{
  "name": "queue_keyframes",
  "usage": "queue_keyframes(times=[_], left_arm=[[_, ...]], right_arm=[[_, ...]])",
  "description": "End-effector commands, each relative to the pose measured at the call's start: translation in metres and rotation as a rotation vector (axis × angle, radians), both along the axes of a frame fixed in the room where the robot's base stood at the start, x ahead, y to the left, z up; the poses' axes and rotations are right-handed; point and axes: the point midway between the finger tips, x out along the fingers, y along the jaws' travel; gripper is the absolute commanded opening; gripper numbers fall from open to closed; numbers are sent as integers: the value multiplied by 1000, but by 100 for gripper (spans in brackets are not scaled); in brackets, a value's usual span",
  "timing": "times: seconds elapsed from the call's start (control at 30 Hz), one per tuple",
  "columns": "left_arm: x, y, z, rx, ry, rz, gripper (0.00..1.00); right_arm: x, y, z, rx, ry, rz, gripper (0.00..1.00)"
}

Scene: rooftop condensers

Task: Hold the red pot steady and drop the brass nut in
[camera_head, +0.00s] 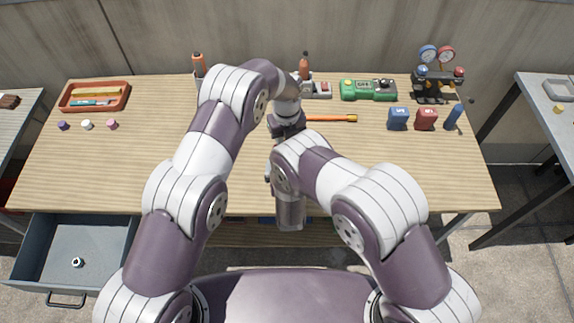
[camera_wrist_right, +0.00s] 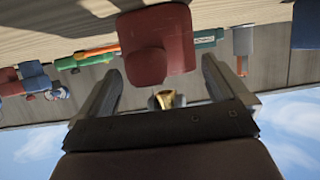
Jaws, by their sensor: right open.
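The red pot (camera_wrist_right: 158,45) shows in the right wrist view, which is upside down here. It stands on the wooden table (camera_head: 80,170); in the head view my arms hide it. My right gripper (camera_wrist_right: 160,70) is open, its two fingers spread either side of the pot with gaps showing. The brass nut (camera_wrist_right: 166,98) appears on the upper side of the pot, between small grey tips that look like my left gripper's fingers. My left gripper (camera_head: 285,130) points down over the table's middle in the head view; its fingertips are hidden there.
A red mug (camera_head: 426,119) and blue mug (camera_head: 398,119) stand at the right, near a gauge set (camera_head: 436,75). A green device (camera_head: 368,90) and an orange stick (camera_head: 330,118) lie behind my grippers. An orange tray (camera_head: 95,97) is far left. An open drawer (camera_head: 75,250) juts out front left.

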Motion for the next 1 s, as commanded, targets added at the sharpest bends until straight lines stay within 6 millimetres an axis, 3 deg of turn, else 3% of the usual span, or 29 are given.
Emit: queue_keyframes(times=[0.03,0.07,0.13,1.0], left_arm=[[0,0,0,0,0,0,0],[0,0,0,0,0,0,0],[0,0,0,0,0,0,0],[1,0,-18,-1,0,1,0]], right_arm=[[0,0,0,0,0,0,100],[0,0,0,0,0,0,94],[0,0,0,0,0,0,71],[0,0,0,0,-1,0,72]])
